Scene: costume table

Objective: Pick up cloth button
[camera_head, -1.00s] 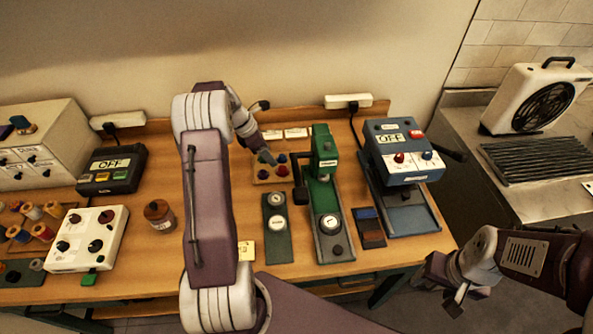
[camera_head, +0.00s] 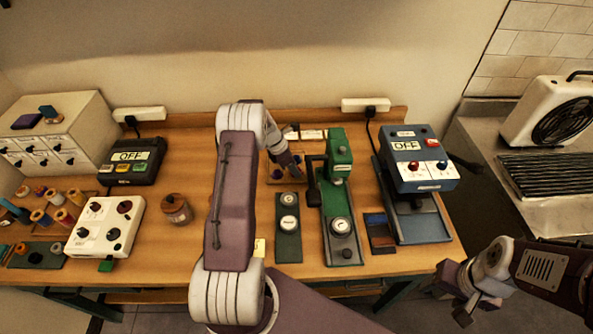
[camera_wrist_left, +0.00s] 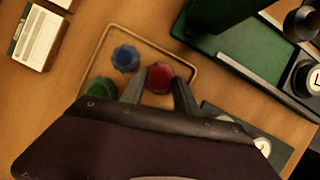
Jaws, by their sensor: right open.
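Red (camera_wrist_left: 159,77), blue (camera_wrist_left: 126,58) and green (camera_wrist_left: 100,92) cloth buttons lie in a shallow wooden tray (camera_wrist_left: 150,53) in the left wrist view. My left gripper (camera_wrist_left: 157,88) is open, with one fingertip on each side of the red button. I cannot tell whether the fingers touch it. In the head view the left gripper (camera_head: 296,170) is down at the tray, and the arm hides part of the tray. My right gripper (camera_head: 465,308) is open and empty, off the table's front right corner.
A green press (camera_head: 339,160) stands just right of the tray, close to the left gripper. A dark gauge plate (camera_head: 288,245) lies in front. A blue machine (camera_head: 420,165) stands further right. White labelled cards (camera_head: 312,134) are behind. A brown jar (camera_head: 176,209) stands left of the arm.

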